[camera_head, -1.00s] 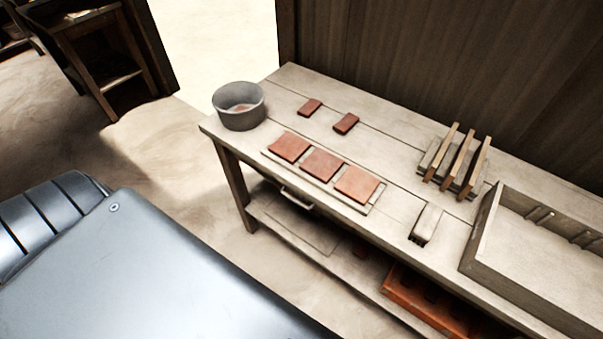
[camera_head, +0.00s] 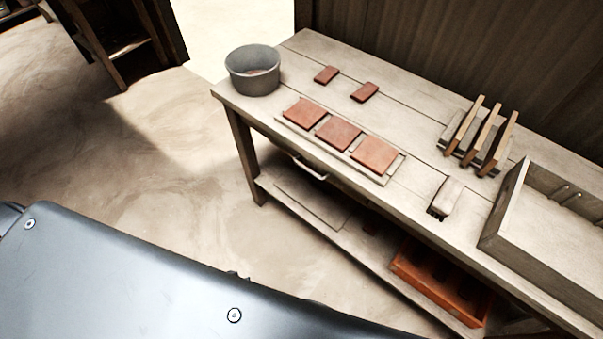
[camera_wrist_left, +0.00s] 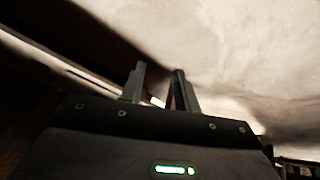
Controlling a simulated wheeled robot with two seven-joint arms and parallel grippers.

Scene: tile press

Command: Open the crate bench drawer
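The wooden bench (camera_head: 262,112) runs from upper left to lower right in the head view. A pale drawer handle (camera_head: 310,170) shows under its front edge, below the tiles. The drawer front is mostly in shadow, and I see no clear gap at it. An orange-brown crate (camera_head: 437,285) sits on the bench's lower shelf. My left gripper shows in the left wrist view (camera_wrist_left: 160,70), its two dark fingers apart with nothing seen between them. Its fingers are not visible in the head view, so its distance from the handle is unclear. My right gripper is not seen.
On the bench stand a grey bucket (camera_head: 252,72), a tray with three red tiles (camera_head: 339,134), two small red blocks, a brush (camera_head: 446,196), a slotted rack (camera_head: 479,138) and a wooden tray box (camera_head: 497,226). The floor (camera_head: 150,150) before the bench is clear.

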